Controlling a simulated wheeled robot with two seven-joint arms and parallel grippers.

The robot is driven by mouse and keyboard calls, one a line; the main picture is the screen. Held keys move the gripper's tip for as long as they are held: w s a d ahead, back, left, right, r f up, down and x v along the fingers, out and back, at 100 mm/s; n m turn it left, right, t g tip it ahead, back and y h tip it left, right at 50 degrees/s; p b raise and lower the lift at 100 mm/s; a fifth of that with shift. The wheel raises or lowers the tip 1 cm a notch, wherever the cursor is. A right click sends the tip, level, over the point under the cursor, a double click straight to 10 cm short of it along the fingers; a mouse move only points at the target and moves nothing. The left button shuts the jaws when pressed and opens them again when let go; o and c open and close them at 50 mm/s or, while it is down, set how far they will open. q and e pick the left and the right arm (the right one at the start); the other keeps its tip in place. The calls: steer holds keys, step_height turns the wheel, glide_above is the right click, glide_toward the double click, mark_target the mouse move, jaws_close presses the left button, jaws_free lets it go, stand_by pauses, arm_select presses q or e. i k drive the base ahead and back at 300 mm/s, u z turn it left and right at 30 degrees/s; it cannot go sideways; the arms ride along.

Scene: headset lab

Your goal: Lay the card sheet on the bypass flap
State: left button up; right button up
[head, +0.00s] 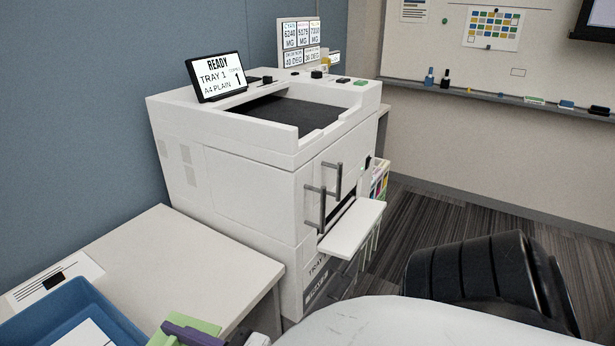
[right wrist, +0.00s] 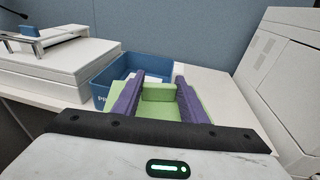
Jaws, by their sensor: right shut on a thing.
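The card sheet is green, with a raised green block on it; it shows in the right wrist view (right wrist: 158,93) and at the bottom left of the head view (head: 203,326). My right gripper (right wrist: 157,84) has purple fingers, shut on the green block from both sides. The sheet is over or beside the blue tray; its height is hard to tell. The bypass flap (head: 350,228) is a white shelf folded out from the printer's side, bare on top, well away from the gripper. My left gripper is not in view.
The white printer (head: 225,165) has dark handles (head: 322,205) just above the flap. A blue tray (head: 100,310) with white paper sits on the pale table (head: 170,255). A white flatbed device (right wrist: 60,65) stands left in the wrist view. Air before the flap looks free.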

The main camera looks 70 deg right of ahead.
mark_target(351, 228)
steer(key=u, duration=1.6)
steer(key=k, duration=1.7)
steer(key=z, duration=2)
steer(key=i, duration=0.5)
